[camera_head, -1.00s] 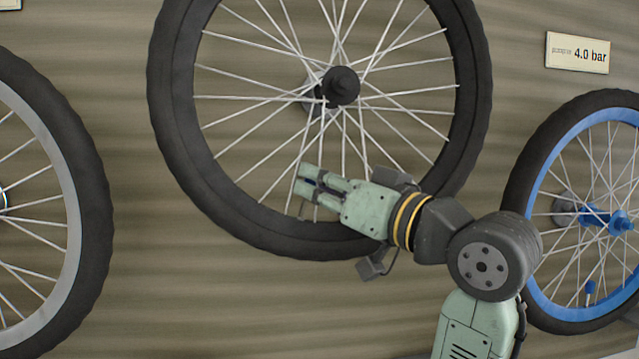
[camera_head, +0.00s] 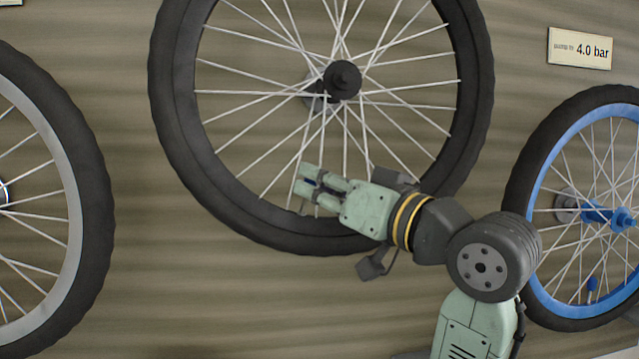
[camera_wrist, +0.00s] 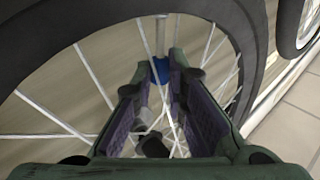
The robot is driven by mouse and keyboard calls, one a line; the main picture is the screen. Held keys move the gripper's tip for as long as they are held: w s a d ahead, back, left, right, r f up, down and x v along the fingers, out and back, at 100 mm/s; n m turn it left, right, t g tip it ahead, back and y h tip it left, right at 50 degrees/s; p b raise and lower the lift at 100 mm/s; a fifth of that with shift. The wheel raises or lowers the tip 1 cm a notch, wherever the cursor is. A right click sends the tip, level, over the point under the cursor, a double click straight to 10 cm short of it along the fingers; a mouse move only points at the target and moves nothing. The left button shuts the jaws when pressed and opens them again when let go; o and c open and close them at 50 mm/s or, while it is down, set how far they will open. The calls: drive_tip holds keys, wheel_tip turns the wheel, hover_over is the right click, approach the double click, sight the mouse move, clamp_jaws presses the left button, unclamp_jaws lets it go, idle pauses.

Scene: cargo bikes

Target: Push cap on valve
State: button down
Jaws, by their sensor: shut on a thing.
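My gripper (camera_head: 309,181) is in front of the lower part of the middle wheel, inside its black rim (camera_head: 222,195). It is shut on a small blue cap (camera_wrist: 160,70), which sits between the fingertips in the wrist view. A grey valve stem (camera_wrist: 160,36) runs from the rim toward the cap, in line with it. The cap's end appears to meet the stem, but I cannot tell how far it is on. In the head view the fingers mostly hide the cap, and the stem is not clear.
Thin spokes (camera_head: 250,121) run close around my fingers. The dark hub (camera_head: 342,80) is above them. A blue-rimmed wheel (camera_head: 540,260) with a blue valve cap (camera_head: 591,284) is at right, a grey-rimmed wheel (camera_head: 66,240) at left. A sign (camera_head: 580,48) reads 4.0 bar.

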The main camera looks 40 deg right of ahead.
drive_tip(key=c, duration=1.5)
unclamp_jaws()
drive_tip(key=shift+o, duration=0.4)
drive_tip(key=shift+o, duration=1.1)
drive_tip(key=shift+s, duration=0.1)
drive_tip(key=s+f+b, duration=0.1)
drive_tip(key=s, duration=0.8)
drive_tip(key=shift+s+d+f, duration=0.2)
drive_tip(key=shift+s+f, duration=0.05)
drive_tip(key=shift+s, duration=0.1)
